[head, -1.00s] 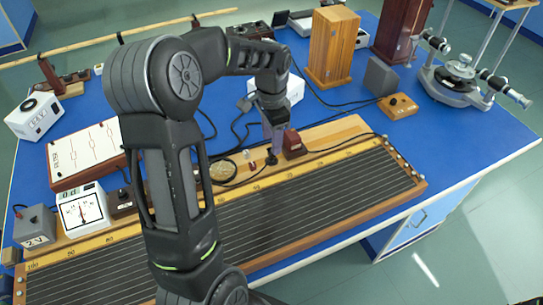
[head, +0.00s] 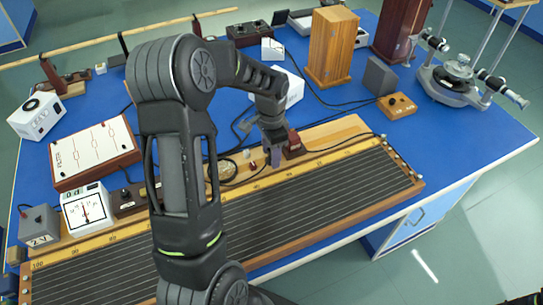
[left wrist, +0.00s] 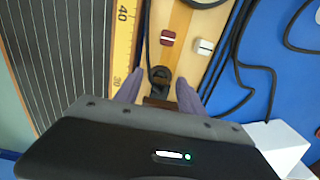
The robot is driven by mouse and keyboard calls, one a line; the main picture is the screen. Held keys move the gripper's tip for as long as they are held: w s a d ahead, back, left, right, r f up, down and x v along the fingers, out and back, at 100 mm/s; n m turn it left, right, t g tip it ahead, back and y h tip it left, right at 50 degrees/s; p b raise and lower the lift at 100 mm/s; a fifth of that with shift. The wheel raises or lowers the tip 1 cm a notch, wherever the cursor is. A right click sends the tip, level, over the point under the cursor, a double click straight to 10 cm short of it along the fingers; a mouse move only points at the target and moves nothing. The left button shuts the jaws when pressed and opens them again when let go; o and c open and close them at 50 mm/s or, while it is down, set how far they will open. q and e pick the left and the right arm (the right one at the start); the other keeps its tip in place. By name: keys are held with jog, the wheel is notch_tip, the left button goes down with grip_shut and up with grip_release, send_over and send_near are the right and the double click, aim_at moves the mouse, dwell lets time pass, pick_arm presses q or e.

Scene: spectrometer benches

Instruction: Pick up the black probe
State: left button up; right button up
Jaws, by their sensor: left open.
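The black probe (left wrist: 160,75) sits upright, seen from above, on the wooden board of the wire bench in the left wrist view. It is just ahead of and between the fingertips of my left gripper (left wrist: 158,90). In the head view my open left gripper (head: 274,158) points down at the board and largely hides the probe. The jaws stand on either side of its line; I cannot tell whether they touch it. A dark brown block (head: 293,145) is close beside the gripper.
The wire bench has a yellow scale (left wrist: 124,45) beside the board. A small red piece (left wrist: 168,38) and a white one (left wrist: 204,46) lie near the probe. Black cables (left wrist: 240,70) run over the blue tabletop. A wooden box (head: 332,47) stands behind.

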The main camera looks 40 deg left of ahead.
pick_arm(q)
jog(key=shift+c, duration=0.6)
grip_shut()
dwell(0.3)
